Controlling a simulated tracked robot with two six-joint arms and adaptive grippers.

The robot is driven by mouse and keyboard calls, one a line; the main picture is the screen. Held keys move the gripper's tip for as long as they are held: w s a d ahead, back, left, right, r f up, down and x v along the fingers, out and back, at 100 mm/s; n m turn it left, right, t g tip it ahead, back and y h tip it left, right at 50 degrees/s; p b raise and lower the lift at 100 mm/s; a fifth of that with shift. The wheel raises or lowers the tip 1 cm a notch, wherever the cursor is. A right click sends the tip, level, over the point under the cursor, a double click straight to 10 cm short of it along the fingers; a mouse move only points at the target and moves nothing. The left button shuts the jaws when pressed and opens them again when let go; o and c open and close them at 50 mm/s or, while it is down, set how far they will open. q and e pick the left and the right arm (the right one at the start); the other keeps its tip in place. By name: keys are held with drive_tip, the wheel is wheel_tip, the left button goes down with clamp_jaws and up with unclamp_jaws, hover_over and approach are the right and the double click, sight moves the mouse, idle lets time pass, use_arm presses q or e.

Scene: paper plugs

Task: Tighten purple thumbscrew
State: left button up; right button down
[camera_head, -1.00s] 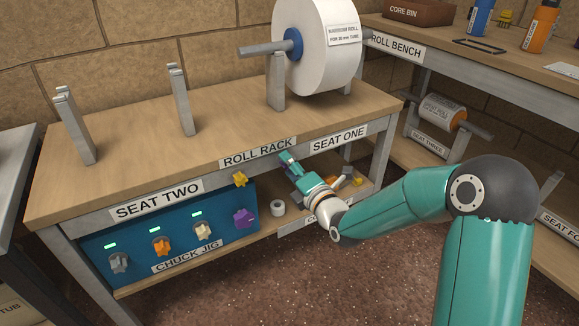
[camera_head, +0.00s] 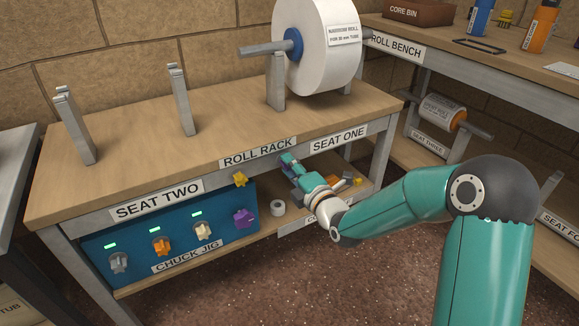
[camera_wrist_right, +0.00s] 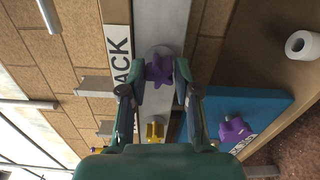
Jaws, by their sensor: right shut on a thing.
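In the right wrist view a purple thumbscrew (camera_wrist_right: 159,68) sits between the fingers of my right gripper (camera_wrist_right: 157,90), against the grey rail beside the sign ending in "ACK". The gripper is shut on it. In the head view my right gripper (camera_head: 288,160) is at the front rail of the roll rack (camera_head: 210,180), between the ROLL RACK and SEAT ONE labels, and hides that thumbscrew. Another purple knob (camera_head: 244,217) is on the blue chuck jig panel (camera_head: 180,250); it also shows in the right wrist view (camera_wrist_right: 233,130). My left gripper is out of view.
A yellow knob (camera_head: 240,179) is on the rail left of the gripper. Grey, orange and cream knobs line the jig under green lights. A small white roll (camera_head: 277,208) and other items lie on the lower shelf. A big white roll (camera_head: 325,45) hangs above.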

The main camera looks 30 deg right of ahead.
drive_tip(key=m, duration=1.9)
drive_tip(key=c, duration=0.9)
unclamp_jaws()
drive_tip(key=shift+s+d, duration=0.1)
drive_tip(key=shift+s, duration=1.95)
